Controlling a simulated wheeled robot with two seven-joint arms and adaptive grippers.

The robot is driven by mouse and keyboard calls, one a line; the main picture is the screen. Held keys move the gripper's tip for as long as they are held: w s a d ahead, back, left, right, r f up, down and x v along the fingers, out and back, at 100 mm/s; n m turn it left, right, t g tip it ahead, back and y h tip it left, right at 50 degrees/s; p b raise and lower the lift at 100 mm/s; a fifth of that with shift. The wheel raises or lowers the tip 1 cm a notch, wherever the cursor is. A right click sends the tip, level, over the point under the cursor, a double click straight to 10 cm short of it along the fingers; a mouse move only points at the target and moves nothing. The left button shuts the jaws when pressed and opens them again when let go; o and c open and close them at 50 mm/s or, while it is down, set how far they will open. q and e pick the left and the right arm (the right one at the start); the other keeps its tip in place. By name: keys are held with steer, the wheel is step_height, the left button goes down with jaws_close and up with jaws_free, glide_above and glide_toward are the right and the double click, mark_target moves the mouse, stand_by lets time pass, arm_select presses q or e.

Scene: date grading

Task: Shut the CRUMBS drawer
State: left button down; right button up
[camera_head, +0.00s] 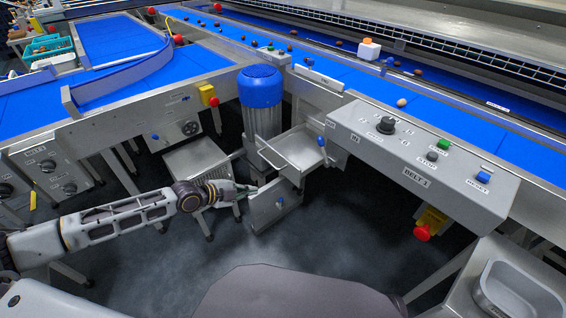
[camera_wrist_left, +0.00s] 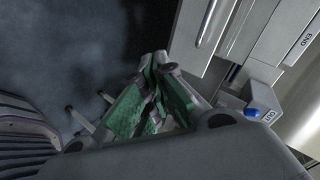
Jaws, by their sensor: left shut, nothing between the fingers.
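A small steel drawer-like tray (camera_head: 300,150) juts out beneath the belt's side, next to the blue-topped cylinder; I cannot read a CRUMBS label on it. My right gripper is not in view.
A blue-topped cylinder (camera_head: 261,90) stands just behind the tray. A steel stand (camera_head: 196,158) is left of it. The BELT 1 control box (camera_head: 420,160) overhangs at right, with a red knob (camera_head: 422,233) below. Dark floor (camera_head: 310,240) in front is clear.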

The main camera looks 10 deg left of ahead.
arm_select(q)
steer(key=r+m+t, duration=0.1)
steer(key=m, duration=0.1)
steer(key=w+r+m+h, duration=0.1)
steer(key=r, duration=0.1)
steer(key=w+r+m+t, duration=0.1)
steer(key=r+m, duration=0.1)
steer(key=shift+w+d+m+t, duration=0.1)
steer(key=shift+d+m+t, duration=0.2)
steer(key=shift+d, duration=0.1)
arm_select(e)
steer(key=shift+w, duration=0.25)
arm_select(q)
steer(key=shift+w+d+f, duration=0.1)
glide_toward(288, 163)
steer(key=shift+w+d+f, duration=0.75)
steer(key=shift+w+f, duration=0.35)
steer(key=shift+w, duration=0.3)
steer(key=shift+w+d+p, duration=0.35)
steer(key=shift+w+d, duration=0.55)
steer(key=shift+w, duration=0.25)
steer(key=shift+w+d, duration=0.1)
steer(key=shift+f, duration=0.1)
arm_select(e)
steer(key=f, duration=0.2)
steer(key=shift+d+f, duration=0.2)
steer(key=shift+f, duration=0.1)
